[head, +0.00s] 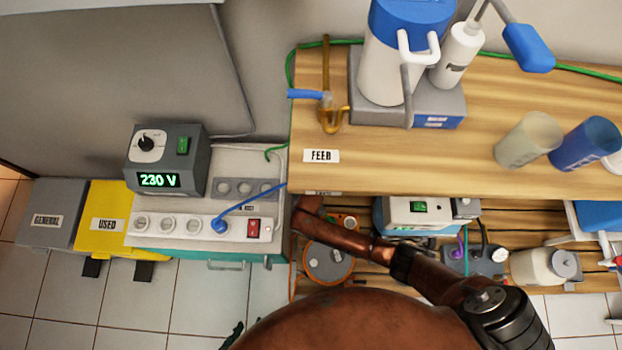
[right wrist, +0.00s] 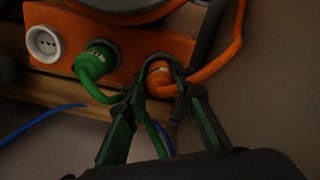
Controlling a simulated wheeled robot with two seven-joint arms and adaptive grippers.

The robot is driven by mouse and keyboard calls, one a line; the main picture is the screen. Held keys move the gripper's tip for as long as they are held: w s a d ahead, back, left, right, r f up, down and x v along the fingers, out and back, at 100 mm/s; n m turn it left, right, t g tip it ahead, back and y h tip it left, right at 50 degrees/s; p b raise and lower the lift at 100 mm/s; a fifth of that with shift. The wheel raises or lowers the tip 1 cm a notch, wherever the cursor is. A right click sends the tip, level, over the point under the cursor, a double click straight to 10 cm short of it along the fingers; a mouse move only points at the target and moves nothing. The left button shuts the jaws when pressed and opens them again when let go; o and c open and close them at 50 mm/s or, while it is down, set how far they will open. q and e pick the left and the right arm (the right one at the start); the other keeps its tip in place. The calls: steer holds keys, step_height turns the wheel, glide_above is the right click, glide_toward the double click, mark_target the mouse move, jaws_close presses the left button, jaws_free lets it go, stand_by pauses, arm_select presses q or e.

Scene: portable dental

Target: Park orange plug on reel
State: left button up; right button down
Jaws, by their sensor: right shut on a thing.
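In the right wrist view, my right gripper (right wrist: 158,77) is shut on the orange plug (right wrist: 159,78), whose orange cable rises to the right. The plug sits at the front of the orange reel panel (right wrist: 135,45); whether it is fully seated cannot be told. In the head view the orange and grey reel (head: 329,264) is on the lower shelf, partly covered by my arm, and my right gripper is hidden. Only dark fingertips of my left gripper (head: 233,334) show at the bottom edge; their opening is unclear.
Left of the orange plug are a green plug (right wrist: 96,60) and a white socket (right wrist: 44,43). The wooden tabletop (head: 400,170) overhangs the reel. A power strip (head: 185,228) with a blue plug stands to the left. A white jar (head: 537,266) is at the right.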

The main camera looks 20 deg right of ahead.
steer(key=c, duration=1.5)
jaws_free()
steer(key=shift+r, duration=0.1)
